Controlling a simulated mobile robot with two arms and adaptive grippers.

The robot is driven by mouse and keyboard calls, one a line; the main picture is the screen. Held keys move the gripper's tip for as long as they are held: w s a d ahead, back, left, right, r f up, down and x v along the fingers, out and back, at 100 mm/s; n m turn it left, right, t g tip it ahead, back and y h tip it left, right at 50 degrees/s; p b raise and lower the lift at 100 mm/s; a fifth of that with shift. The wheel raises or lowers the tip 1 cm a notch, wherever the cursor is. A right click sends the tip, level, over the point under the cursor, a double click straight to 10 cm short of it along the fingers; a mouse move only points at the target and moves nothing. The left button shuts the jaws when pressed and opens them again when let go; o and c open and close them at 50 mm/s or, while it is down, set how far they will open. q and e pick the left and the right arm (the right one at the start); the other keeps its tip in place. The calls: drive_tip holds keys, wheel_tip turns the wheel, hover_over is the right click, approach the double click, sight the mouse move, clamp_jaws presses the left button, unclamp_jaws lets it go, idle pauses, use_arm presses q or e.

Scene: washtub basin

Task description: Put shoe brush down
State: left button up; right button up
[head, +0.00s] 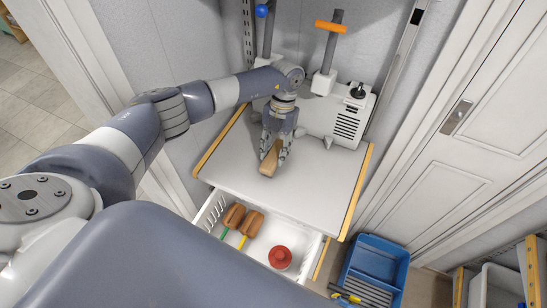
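My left gripper (273,156) reaches down over the grey tabletop (322,185). Its fingers stand on either side of a tan wooden block, the shoe brush (269,168), and look closed on it. The brush's lower end is at or just above the tabletop; I cannot tell whether it touches. The gripper hides the brush's upper part. My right gripper is not in view.
An open white drawer (262,262) below the tabletop holds two brown-headed tools (251,224) and a red round item (280,257). A white machine (337,116) stands at the back. A blue crate (378,258) is at lower right. The tabletop's front and right are clear.

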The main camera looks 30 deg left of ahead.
use_arm(q)
drive_tip(key=c, duration=0.3)
drive_tip(key=shift+c, duration=0.5)
drive_tip(key=shift+w+r, duration=0.1)
drive_tip(key=shift+r, duration=0.05)
